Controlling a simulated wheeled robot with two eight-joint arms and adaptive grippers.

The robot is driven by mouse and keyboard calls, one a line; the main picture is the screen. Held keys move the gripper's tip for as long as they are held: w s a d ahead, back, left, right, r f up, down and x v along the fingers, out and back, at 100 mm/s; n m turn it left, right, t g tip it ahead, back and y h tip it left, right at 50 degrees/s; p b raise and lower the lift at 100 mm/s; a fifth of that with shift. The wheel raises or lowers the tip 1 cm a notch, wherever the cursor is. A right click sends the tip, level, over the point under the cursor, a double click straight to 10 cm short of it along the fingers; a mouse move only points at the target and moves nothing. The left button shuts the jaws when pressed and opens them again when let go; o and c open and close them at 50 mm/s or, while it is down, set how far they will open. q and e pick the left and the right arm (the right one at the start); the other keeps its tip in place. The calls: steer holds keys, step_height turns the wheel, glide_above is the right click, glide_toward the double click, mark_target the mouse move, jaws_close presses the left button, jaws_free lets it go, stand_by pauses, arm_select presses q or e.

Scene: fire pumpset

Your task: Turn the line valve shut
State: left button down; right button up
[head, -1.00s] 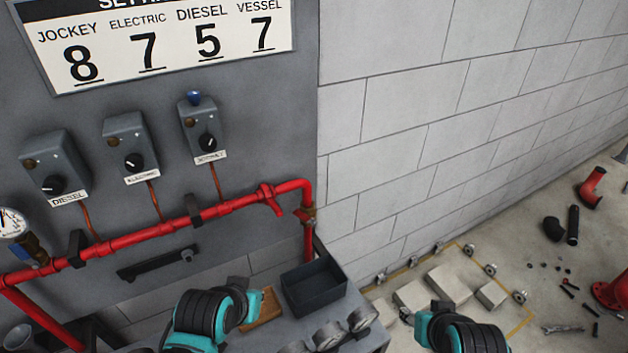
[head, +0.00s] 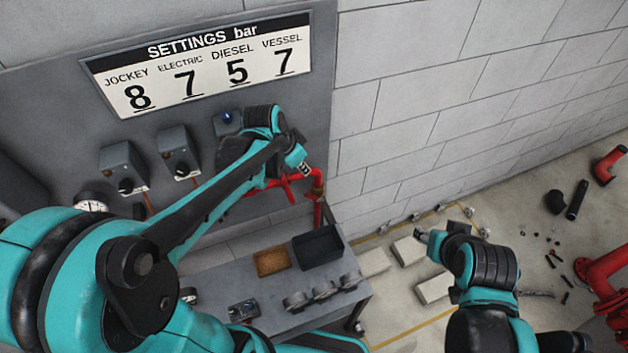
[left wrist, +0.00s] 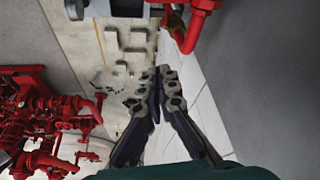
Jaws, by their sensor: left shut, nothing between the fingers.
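The red pipe run (head: 317,207) turns down at the right end of the grey panel, with a brass-coloured fitting (head: 318,190) on its vertical part. A red lever-like piece (head: 289,191), which looks like the line valve, is partly hidden by my left arm. My left gripper (head: 304,168) is shut and empty, above and close to the pipe's corner; I cannot tell if it touches. In the left wrist view its fingertips (left wrist: 157,72) meet, with the red pipe (left wrist: 196,25) beyond them at the top right. My right gripper (head: 422,237) is low over the floor; its jaws are unclear.
A grey bench (head: 215,275) below holds a dark tray (head: 318,246), a brown tray (head: 271,261) and several round gauges. A settings sign (head: 200,65) and switch boxes (head: 124,167) are on the panel. Pale blocks (head: 409,250) and red pipework (head: 607,275) stand on the floor.

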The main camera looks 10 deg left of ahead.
arm_select(q)
steer(key=w+d+f+m+g+h, duration=0.1)
steer(key=w+f+m, duration=0.3)
steer(key=w+f, duration=0.25)
glide_above(314, 196)
steer(key=w+d, duration=0.2)
steer(key=d, duration=0.1)
step_height(314, 196, down, 10)
steer(key=a, duration=0.1)
steer(key=s+a+f, duration=0.2)
steer(key=shift+p, duration=0.35)
steer(key=shift+f, duration=0.1)
steer(key=shift+a, duration=0.1)
